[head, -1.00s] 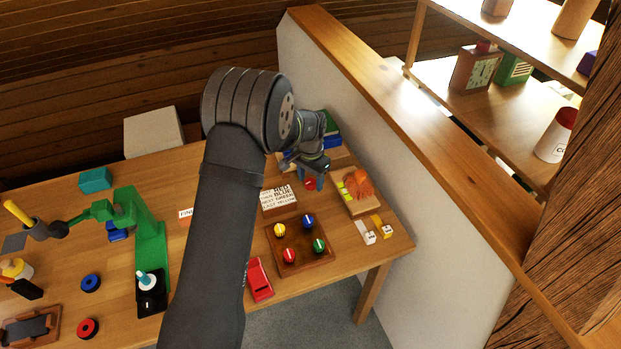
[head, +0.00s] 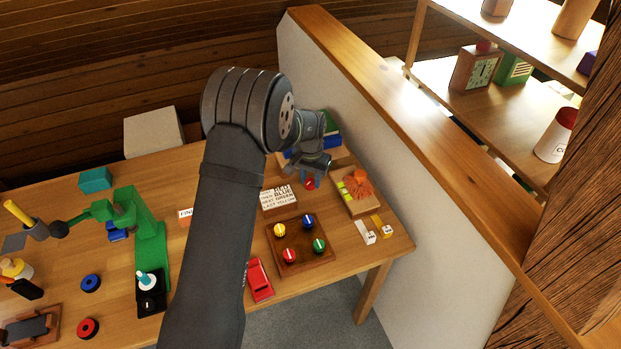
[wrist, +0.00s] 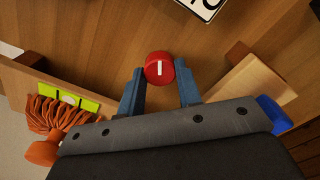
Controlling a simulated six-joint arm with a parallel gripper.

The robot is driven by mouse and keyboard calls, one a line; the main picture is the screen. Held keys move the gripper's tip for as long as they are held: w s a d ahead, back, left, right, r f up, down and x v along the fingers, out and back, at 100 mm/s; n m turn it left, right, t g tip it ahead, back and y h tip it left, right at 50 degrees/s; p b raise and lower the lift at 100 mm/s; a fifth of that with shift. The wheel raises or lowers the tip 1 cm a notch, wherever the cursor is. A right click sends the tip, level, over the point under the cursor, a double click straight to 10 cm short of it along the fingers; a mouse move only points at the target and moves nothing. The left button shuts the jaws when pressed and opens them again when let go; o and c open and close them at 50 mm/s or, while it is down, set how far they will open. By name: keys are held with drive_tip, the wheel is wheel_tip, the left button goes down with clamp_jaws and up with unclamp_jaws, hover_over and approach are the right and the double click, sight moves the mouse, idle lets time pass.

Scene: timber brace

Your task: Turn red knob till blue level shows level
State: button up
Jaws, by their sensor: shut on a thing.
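A red knob (wrist: 159,68) with a white line on its top is between the blue fingers of my gripper (wrist: 160,78) in the wrist view. The line is nearly upright there. My gripper is shut on the knob. In the head view the red knob (head: 310,184) shows below my wrist at the table's far right. Blue parts (head: 332,142) lie behind my gripper. One blue end (wrist: 272,113) shows at the right of the wrist view, mostly hidden by my gripper. I cannot read a blue level's bubble.
A yellow-green vial (wrist: 68,97) and orange strands (wrist: 60,118) are left of my gripper. A wooden board (head: 300,246) carries yellow, blue, red and green knobs. A printed card (head: 278,197) stands behind it. A white partition (head: 420,185) borders the table's right.

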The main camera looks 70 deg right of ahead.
sight(310, 182)
drive_tip(key=n, duration=0.5)
drive_tip(key=shift+n, duration=0.4)
idle(0.4)
drive_tip(key=o, duration=1)
drive_tip(key=shift+c, duration=0.2)
wheel_tip(310, 182, up, 18)
drive_tip(key=shift+f, duration=0.25)
drive_tip(key=shift+f, duration=0.1)
wheel_tip(310, 182, down, 17)
drive_tip(key=shift+f, duration=0.2)
